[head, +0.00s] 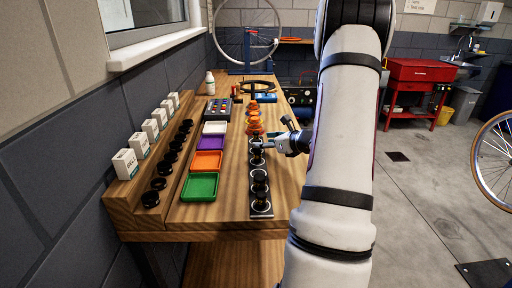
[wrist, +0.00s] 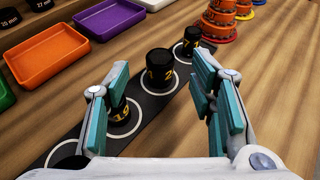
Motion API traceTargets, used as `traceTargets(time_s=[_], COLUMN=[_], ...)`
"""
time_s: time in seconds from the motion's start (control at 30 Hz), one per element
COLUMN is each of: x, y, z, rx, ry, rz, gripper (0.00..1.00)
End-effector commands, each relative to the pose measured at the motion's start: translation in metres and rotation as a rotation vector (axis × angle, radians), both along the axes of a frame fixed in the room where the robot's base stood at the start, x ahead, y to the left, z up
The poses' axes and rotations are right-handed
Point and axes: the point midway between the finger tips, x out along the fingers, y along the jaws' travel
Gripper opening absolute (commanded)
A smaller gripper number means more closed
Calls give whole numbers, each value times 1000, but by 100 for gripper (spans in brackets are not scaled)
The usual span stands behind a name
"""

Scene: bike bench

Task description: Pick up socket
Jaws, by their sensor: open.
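Black sockets stand in a row on a dark strip (head: 261,208) with white rings, along the right side of the wooden bench. In the wrist view, a black socket (wrist: 160,72) with yellow digits stands upright between and beyond my open fingers. Another socket (wrist: 192,40) stands farther along the strip. A socket marked 19 (wrist: 122,113) is partly hidden by my left finger. My gripper (wrist: 162,78) is open and empty, low over the strip. In the head view my gripper (head: 270,146) reaches in from the right.
Green (head: 200,187), orange (head: 206,161), purple (head: 212,143) and white (head: 215,128) trays lie left of the strip. Stacked orange rings (head: 254,120) stand just behind it. White boxes (head: 125,163) and black round pieces (head: 151,199) line the left ledge. Bare wood lies right of the strip.

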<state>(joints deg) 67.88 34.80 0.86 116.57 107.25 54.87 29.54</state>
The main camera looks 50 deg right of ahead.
Motion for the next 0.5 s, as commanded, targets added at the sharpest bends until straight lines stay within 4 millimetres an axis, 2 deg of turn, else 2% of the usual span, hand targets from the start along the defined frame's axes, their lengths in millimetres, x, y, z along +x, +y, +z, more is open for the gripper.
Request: traceTargets(time_s=[0.17,0.4,0.5], x=[13,44,50], y=[-2,-7,-8], z=[-6,-19,-21], rx=[0,0,0], ry=[1,0,0], rz=[3,2,1], gripper=[50,50,50])
